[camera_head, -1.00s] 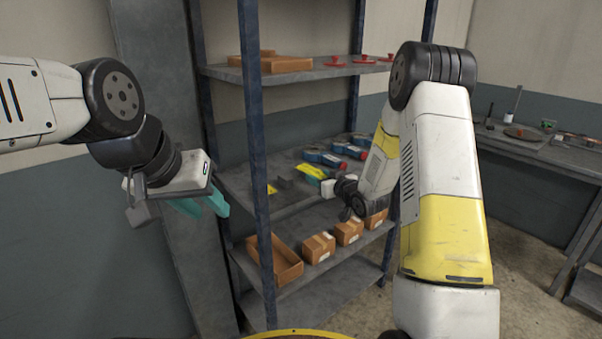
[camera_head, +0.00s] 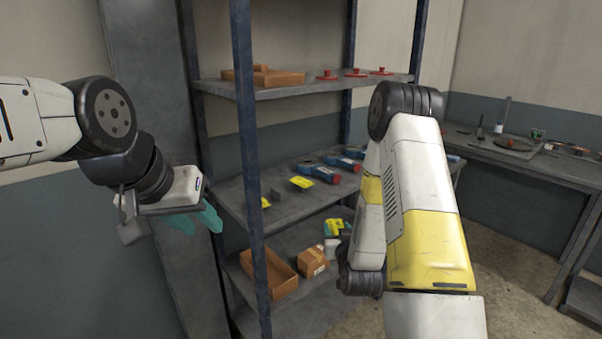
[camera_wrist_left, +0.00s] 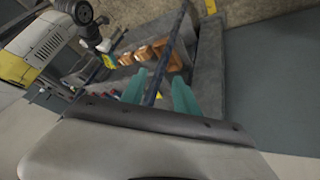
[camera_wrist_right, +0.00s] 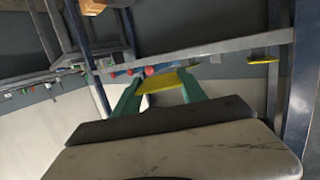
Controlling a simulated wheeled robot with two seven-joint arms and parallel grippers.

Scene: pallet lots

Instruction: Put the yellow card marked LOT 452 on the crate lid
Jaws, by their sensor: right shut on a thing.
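My right gripper (camera_head: 335,229) is shut on a yellow card (camera_wrist_right: 165,82), held between its green fingers in the right wrist view. In the head view it is in front of the shelf unit, below the middle shelf, partly behind my forearm. I cannot read any marking on the card. Another yellow card (camera_head: 301,182) is on the middle shelf, and a smaller yellow piece (camera_head: 265,202) lies to its left. My left gripper (camera_head: 203,219) is open and empty, left of the shelf; its fingers also show apart in the left wrist view (camera_wrist_left: 158,88). I cannot identify a crate lid.
The blue-posted shelf (camera_head: 247,110) stands ahead. Its middle shelf holds blue-and-red tools (camera_head: 318,172) and a grey block (camera_head: 280,194). The lower shelf holds an open brown tray (camera_head: 284,283) and a carton (camera_head: 312,262). A workbench (camera_head: 545,174) with several items is at right.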

